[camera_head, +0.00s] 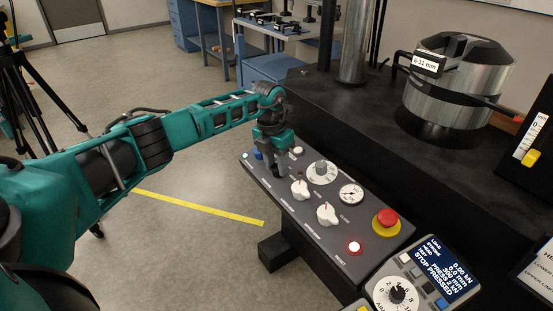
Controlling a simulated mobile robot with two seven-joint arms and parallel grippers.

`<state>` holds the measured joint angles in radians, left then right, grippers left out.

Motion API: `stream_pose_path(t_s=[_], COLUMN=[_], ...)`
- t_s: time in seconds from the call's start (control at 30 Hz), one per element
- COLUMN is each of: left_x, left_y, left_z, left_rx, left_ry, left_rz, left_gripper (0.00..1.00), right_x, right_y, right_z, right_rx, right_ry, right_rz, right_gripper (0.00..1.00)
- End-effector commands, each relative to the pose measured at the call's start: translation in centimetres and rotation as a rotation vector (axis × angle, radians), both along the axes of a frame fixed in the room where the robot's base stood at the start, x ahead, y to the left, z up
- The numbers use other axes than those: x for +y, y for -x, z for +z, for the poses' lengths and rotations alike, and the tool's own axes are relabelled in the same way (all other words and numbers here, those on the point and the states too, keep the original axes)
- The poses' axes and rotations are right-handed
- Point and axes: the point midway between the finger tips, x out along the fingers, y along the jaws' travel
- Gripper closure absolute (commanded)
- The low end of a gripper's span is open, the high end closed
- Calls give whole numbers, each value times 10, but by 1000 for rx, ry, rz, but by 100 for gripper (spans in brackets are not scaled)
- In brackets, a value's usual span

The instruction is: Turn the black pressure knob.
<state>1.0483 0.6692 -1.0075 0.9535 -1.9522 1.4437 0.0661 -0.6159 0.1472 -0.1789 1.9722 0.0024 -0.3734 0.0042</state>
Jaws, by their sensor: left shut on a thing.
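My left gripper (277,170) reaches down from its green arm onto the far left end of the dark sloping control panel (305,213). Its fingers are shut on a dark thing at the panel face, in line with the row of white knobs. This looks like the black pressure knob, but the fingers hide most of it, and its pointer and label cannot be read. Two white knobs (300,189) and (326,213) sit just right of the gripper. My right gripper is not in view.
Close to the gripper are a blue button (258,154), a white button (298,151) and a grey dial (321,172). A display (442,266) reads "STOP PRESSED".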

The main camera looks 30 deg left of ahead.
Motion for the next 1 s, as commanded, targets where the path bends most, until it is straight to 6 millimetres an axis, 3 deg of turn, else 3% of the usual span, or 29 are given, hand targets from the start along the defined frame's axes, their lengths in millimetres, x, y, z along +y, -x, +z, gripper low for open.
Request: stream_pose_path(t_s=[0.5, 1.0], left_x=[1, 1], left_y=[0, 0], left_z=[3, 1], left_rx=[45, 66], left_ry=[111, 166], left_rz=[452, 668], left_gripper=[93, 93], right_x=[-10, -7], right_y=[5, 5], right_z=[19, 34], right_rx=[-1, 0], right_ry=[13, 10], right_rz=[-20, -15], right_gripper=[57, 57])
